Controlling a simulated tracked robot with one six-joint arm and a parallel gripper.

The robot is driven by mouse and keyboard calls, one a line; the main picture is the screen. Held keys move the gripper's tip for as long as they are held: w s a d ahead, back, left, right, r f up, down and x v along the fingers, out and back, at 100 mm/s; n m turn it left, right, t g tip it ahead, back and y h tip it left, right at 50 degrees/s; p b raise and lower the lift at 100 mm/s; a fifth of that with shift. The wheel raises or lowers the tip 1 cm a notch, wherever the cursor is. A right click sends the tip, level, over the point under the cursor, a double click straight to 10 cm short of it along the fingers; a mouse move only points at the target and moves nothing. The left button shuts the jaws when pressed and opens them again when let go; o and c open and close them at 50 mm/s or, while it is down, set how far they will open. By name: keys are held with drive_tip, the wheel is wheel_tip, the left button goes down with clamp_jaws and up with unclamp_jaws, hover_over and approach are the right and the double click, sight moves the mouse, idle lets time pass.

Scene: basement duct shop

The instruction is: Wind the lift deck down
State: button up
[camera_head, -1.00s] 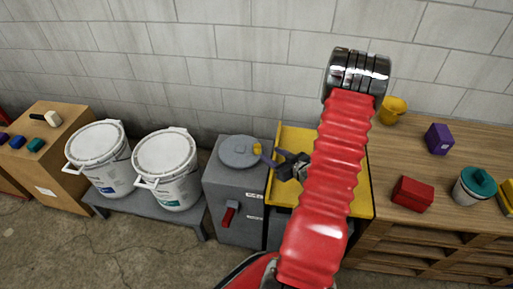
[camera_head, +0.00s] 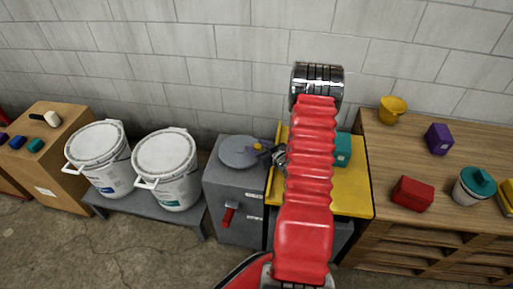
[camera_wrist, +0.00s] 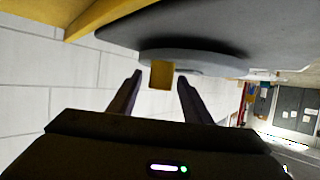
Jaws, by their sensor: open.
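The lift deck (camera_head: 352,192) is a yellow platform right of a grey cabinet (camera_head: 234,188). A grey round handwheel (camera_head: 236,152) lies on the cabinet's top and carries a yellow knob (camera_head: 257,147) on its right side. My gripper (camera_head: 268,152) is at the right of the knob, mostly hidden by my red arm. In the wrist view, its two dark fingers (camera_wrist: 158,84) are open, and the yellow knob (camera_wrist: 161,75) shows in the gap between their tips. The wheel's edge (camera_wrist: 205,60) is just beyond. I cannot tell whether a finger touches the knob.
A teal block (camera_head: 342,149) stands on the deck. A red lever (camera_head: 228,215) is on the cabinet's front. White buckets (camera_head: 166,165) stand on a low bench at left. A wooden bench (camera_head: 405,155) at right holds a yellow cup (camera_head: 392,109), a purple block (camera_head: 439,138) and a red block (camera_head: 412,194).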

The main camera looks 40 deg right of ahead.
drive_tip(key=shift+c, duration=0.3)
clamp_jaws()
